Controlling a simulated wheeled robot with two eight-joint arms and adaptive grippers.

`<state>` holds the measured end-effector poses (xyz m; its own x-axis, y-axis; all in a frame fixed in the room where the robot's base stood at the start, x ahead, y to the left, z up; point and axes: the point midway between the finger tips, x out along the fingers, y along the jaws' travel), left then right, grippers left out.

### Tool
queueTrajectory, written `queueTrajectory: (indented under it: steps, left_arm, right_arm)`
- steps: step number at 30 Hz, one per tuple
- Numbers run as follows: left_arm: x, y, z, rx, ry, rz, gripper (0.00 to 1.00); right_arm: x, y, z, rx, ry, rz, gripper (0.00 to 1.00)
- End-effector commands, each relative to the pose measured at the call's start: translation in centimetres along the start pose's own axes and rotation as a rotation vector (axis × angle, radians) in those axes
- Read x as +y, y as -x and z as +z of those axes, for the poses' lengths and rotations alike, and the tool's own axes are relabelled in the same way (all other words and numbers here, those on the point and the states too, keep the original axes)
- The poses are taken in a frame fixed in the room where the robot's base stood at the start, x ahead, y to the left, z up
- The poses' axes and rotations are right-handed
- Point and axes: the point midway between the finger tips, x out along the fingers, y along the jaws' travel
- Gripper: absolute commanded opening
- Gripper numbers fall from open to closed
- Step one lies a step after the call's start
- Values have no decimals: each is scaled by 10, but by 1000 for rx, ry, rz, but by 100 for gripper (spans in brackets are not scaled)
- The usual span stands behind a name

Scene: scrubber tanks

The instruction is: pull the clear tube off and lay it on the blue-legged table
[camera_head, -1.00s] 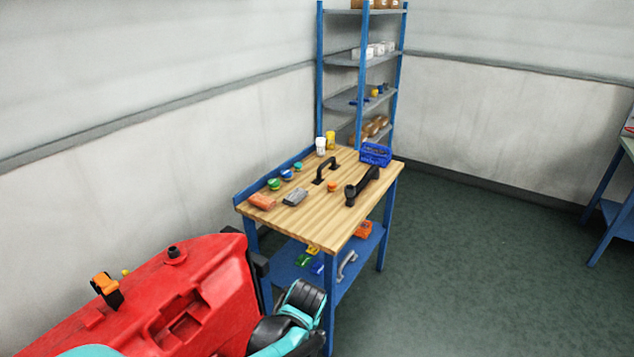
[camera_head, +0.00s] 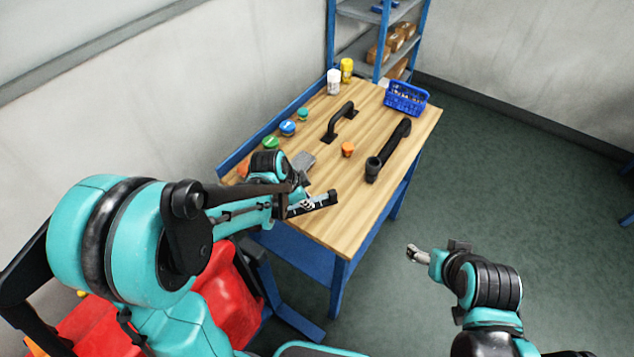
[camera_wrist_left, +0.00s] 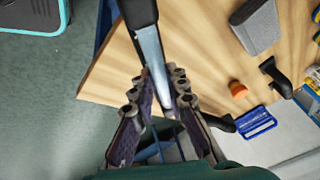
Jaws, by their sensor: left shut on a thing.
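The clear tube (camera_wrist_left: 151,52) shows in the left wrist view as a pale, see-through length with dark ends. My left gripper (camera_wrist_left: 158,98) is shut on it, with fingers on both sides. In the head view my left gripper (camera_head: 305,204) is over the near-left part of the blue-legged table (camera_head: 340,222), which has a wooden top. The gripper hides most of the tube there. I cannot tell whether the tube touches the table top. My right gripper (camera_head: 416,253) is over the floor right of the table, apart from it; its finger opening is unclear.
A black pipe (camera_head: 390,150), black handle (camera_head: 340,122), orange cap (camera_head: 347,149), grey block (camera_head: 304,160) and blue basket (camera_head: 406,98) lie on the table. The table's front right is bare. The red machine (camera_head: 230,295) stands at its near left.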

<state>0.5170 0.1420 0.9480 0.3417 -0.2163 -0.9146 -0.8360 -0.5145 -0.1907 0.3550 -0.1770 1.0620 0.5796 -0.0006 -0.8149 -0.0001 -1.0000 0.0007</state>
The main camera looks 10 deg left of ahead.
Motion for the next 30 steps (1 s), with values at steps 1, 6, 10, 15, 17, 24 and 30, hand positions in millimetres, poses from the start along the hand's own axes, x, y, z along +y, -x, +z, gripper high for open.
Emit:
queueTrajectory:
  steps: [1, 6, 10, 15, 17, 24, 30]
  left_arm:
    - [-5, 0, -6, 22, -105, 43, 0]
    - [-12, -1, -26, 94, -494, 192, 0]
    - [-16, 0, -37, 135, -715, 273, 0]
    - [-18, 1, -42, 160, -851, 321, 0]
    - [-18, -1, -42, 162, -864, 326, 0]
    - [-14, -16, -36, 161, -866, 325, 0]
    - [-10, -37, -28, 161, -865, 325, 0]
  right_arm:
    - [0, 3, -2, 0, 0, 0, 76]
    - [0, 9, -6, 0, 0, 0, 76]
    - [0, 11, -8, 0, 0, 0, 76]
    - [0, 12, -9, 0, 0, 0, 76]
    - [0, 11, -8, 0, 0, 0, 76]
    - [0, 1, -1, 0, 0, 0, 76]
    - [0, -12, 8, 0, 0, 0, 76]
